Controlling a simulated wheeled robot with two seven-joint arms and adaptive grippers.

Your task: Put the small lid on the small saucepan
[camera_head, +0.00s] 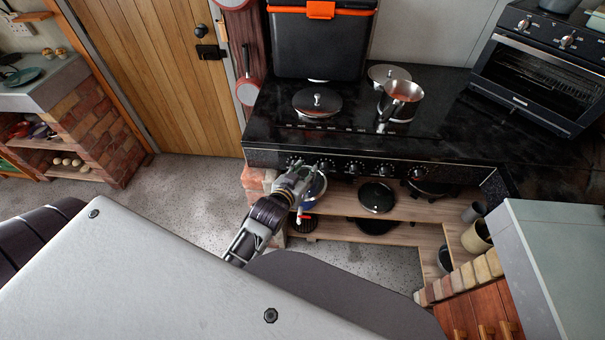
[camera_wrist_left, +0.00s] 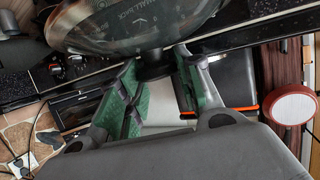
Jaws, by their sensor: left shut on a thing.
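My left gripper (camera_head: 308,172) is in front of the cooker's control panel. It is shut on the dark knob of a round, shiny lid, which I take for the small lid (camera_head: 317,188). In the left wrist view the lid (camera_wrist_left: 125,28) is large and reflective, with its knob between the green finger pads of the gripper (camera_wrist_left: 168,82). The small saucepan (camera_head: 403,91), metal and open-topped, stands on the right of the hob with its handle towards the front. The gripper is left of it and nearer me. My right gripper is not in view.
Two other lids lie on the hob: one at the left (camera_head: 316,101), one behind the saucepan (camera_head: 389,73). A black box with orange trim (camera_head: 320,40) stands behind. A toaster oven (camera_head: 540,70) is at right.

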